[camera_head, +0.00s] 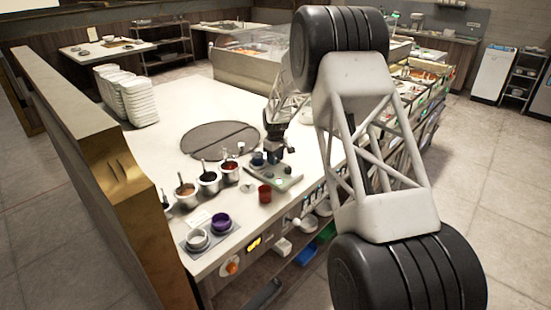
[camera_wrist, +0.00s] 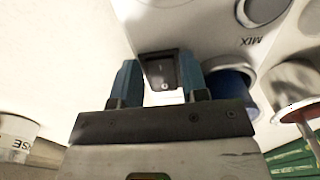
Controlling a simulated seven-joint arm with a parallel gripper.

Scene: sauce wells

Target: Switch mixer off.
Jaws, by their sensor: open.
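A black rocker switch (camera_wrist: 161,70) with a small white mark sits on a light surface in the wrist view. A grey panel with the label MIX (camera_wrist: 251,42) lies to its right, upside down in the picture. My gripper (camera_wrist: 160,82) is open, its two blue fingertips on either side of the switch in the picture. I cannot tell whether they touch it or which way it is set. In the head view my gripper (camera_head: 278,154) is low over a pale base (camera_head: 285,183) at the counter's front edge. The switch cannot be made out there.
A red cup (camera_head: 265,194) stands close in front of the base. Several metal pots with spoons (camera_head: 208,182) stand to the left. A tray (camera_head: 194,248) holds a white and a purple cup. A blue cup (camera_wrist: 235,84) is right of the fingers.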

